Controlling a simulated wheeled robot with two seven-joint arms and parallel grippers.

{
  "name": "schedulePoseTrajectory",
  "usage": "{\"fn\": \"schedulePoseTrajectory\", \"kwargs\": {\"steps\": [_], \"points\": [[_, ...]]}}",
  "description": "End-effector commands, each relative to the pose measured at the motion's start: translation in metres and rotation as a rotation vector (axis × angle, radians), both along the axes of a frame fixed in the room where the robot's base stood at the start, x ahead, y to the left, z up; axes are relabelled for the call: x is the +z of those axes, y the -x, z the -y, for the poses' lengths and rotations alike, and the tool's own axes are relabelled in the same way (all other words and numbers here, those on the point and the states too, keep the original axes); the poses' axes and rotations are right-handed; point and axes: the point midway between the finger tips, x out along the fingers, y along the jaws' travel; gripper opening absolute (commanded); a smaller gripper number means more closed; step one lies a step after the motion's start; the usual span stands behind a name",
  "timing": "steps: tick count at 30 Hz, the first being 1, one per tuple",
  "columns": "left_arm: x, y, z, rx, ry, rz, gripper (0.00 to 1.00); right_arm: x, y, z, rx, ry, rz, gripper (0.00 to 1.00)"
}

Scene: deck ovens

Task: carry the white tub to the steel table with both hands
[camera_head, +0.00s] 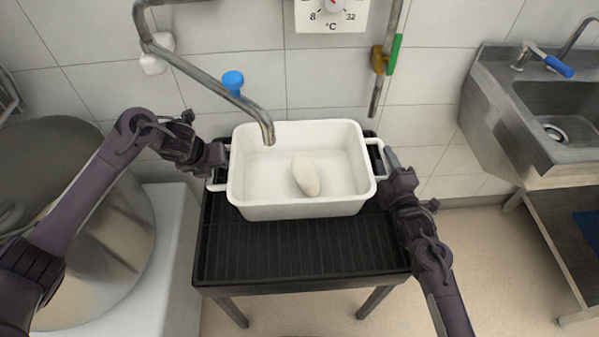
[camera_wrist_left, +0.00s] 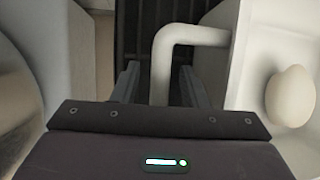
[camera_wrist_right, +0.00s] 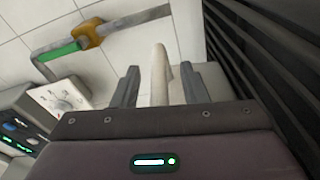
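The white tub (camera_head: 300,210) sits upright on a black slatted stand (camera_head: 300,250), with a pale oval dough-like lump (camera_head: 306,176) inside. My left gripper (camera_head: 219,158) is at its left handle (camera_head: 217,186). In the left wrist view the left fingers (camera_wrist_left: 160,88) are open on both sides of the handle (camera_wrist_left: 160,60), with gaps. My right gripper (camera_head: 387,160) is at the right handle (camera_head: 378,158). In the right wrist view the right fingers (camera_wrist_right: 159,85) are open on both sides of that handle (camera_wrist_right: 159,65), with gaps. I cannot identify a separate steel table.
A metal tap pipe (camera_head: 210,80) hangs over the tub's back left. A large steel pot (camera_head: 75,230) stands at left. A steel sink unit (camera_head: 550,110) with a lower shelf is at right. A dial panel (camera_head: 332,14) is on the tiled wall. Bare floor (camera_head: 480,260) lies between stand and sink.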

Motion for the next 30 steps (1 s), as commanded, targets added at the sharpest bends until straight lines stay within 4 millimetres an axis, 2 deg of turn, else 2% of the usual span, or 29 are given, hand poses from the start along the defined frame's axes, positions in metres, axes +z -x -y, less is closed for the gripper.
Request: {"fn": "schedulePoseTrajectory", "kwargs": {"steps": [3, 12, 22, 30], "points": [[0.0, 0.0002, 0.0, 0.0, 0.0, 0.0, 0.38, 0.0, 0.0002, 0.0, 0.0, 0.0, 0.0, 0.39], [0.0002, 0.0002, -0.0001, 0.0, 0.0, 0.0, 0.0, 0.0001, 0.0004, 0.0002, 0.0, 0.0, 0.0, 0.0], [0.0003, 0.0002, -0.0004, 0.001, -0.001, 0.0, 0.0, 0.0002, 0.0004, 0.0003, -0.001, 0.0, 0.0, 0.0], [0.008, -0.0008, -0.0004, 0.001, 0.0, 0.003, 0.0, 0.0083, -0.0002, 0.0004, -0.001, -0.002, 0.004, 0.0]]}}
